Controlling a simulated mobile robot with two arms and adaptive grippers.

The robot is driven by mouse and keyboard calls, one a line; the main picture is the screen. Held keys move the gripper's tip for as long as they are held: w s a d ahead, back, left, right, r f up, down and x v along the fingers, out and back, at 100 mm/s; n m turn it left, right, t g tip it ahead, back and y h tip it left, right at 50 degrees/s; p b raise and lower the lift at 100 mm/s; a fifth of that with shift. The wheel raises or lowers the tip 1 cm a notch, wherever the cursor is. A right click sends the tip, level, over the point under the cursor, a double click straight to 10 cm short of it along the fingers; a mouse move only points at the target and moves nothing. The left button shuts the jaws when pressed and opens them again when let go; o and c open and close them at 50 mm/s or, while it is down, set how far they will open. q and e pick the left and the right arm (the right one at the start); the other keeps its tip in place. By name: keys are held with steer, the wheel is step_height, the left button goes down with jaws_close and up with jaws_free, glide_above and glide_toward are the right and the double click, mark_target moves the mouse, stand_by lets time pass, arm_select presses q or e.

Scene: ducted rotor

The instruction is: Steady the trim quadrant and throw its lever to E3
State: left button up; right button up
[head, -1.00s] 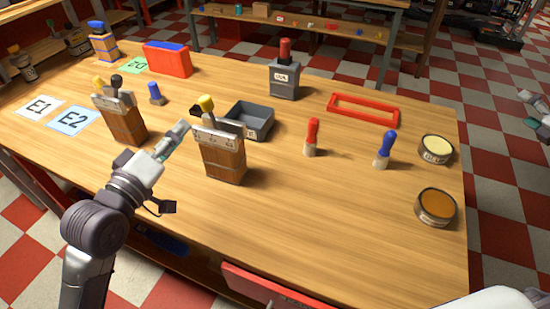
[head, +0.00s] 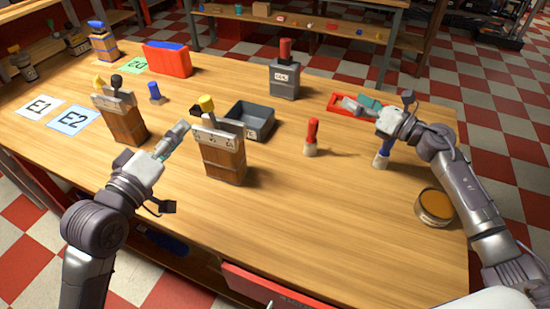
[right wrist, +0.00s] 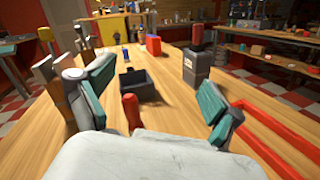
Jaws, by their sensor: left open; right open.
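Two wooden lever boxes with metal top plates stand on the table; I cannot tell which is the trim quadrant. The nearer lever box (head: 223,160) has one yellow knob and small unreadable plate marks. The farther lever box (head: 124,122) has a yellow and a black knob. My left gripper (head: 181,133) is open, just left of the nearer box's top, apart from it as far as I can tell. My right gripper (head: 362,104) is open and empty over the red frame, well right of both boxes. Its spread fingers (right wrist: 155,98) show in the right wrist view.
A grey tray (head: 262,128) sits behind the nearer box. A red-handled tool (head: 312,138) and a partly covered blue-handled tool (head: 380,160) stand right. A red frame (head: 337,106), grey box (head: 284,82) and orange tin (head: 435,207) surround clear table. E1 and E2 cards (head: 72,121) lie left.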

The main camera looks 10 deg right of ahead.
steer(key=s+a+r+n+g+y, duration=0.1)
steer(key=s+a+n+y, duration=0.15)
steer(key=a, duration=0.75)
steer(key=s+a+r+n+g+y, duration=0.2)
steer(key=a+n+y, duration=0.15)
steer(key=a, duration=0.65)
steer(key=n+g+h, duration=0.2)
glide_toward(222, 145)
steer(key=w+d+f, duration=0.2)
steer(key=d+f, duration=0.1)
steer(key=x, duration=1.3)
steer(key=shift+a+f, duration=0.2)
steer(key=shift+a, duration=0.15)
steer(key=c, duration=1.5)
